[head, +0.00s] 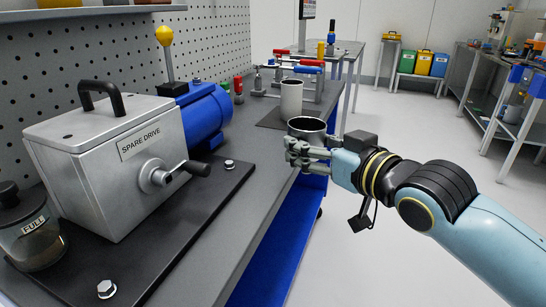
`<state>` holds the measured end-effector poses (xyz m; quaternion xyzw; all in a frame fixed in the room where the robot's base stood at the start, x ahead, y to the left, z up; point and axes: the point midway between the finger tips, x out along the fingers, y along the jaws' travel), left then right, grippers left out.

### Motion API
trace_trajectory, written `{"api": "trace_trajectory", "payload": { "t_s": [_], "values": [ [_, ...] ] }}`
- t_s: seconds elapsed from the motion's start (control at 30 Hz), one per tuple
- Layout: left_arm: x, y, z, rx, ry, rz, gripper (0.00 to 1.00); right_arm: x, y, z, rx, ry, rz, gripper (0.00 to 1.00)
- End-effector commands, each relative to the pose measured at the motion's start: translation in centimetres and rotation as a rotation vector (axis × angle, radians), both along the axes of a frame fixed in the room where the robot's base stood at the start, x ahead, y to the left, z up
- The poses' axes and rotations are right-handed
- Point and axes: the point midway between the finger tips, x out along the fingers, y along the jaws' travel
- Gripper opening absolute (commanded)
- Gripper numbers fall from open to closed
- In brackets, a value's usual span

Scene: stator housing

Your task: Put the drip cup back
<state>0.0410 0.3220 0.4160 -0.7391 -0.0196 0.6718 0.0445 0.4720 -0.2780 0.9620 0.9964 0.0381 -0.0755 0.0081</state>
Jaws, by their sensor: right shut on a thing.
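The drip cup appears to be the short dark cup (307,126) with a thin pale rim, open at the top and upright as far as I can see. My right gripper (302,150) is shut on it from the near right side, with the fingers across its lower part. The cup is at the bench's right edge; I cannot tell whether it touches the bench. My left gripper is not in view.
A pale grey cylinder (291,97) stands on a dark mat (270,120) just behind the cup. The spare drive (110,160) with its blue motor fills the left of the bench. Red- and blue-handled clamps (300,66) stand farther back. The floor at right is clear.

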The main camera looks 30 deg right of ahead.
Motion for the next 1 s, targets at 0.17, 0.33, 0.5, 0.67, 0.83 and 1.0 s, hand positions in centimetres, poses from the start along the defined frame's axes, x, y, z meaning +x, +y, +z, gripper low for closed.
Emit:
{"api": "trace_trajectory", "payload": {
  "t_s": [0.17,0.33,0.5,0.67,0.83,1.0],
  "values": [
    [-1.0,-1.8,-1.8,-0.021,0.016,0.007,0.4,0.1,-1.1,-4.9,-0.013,0.002,-0.103,0.21],
    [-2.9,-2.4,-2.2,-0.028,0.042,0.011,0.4,0.2,-1.3,-6.5,-0.024,-0.001,-0.137,0.21],
    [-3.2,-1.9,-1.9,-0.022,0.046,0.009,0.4,3.2,-1.6,-6.4,-0.025,-0.005,-0.142,0.21],
    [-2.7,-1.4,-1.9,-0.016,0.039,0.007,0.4,8.0,-1.9,-6.5,-0.025,-0.005,-0.142,0.21],
    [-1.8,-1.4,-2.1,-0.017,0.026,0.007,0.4,12.1,-2.2,-6.6,-0.026,-0.004,-0.141,0.21],
    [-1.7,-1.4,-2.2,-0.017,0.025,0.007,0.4,13.9,-2.3,-6.7,-0.027,-0.002,-0.14,0.21]
  ]
}}
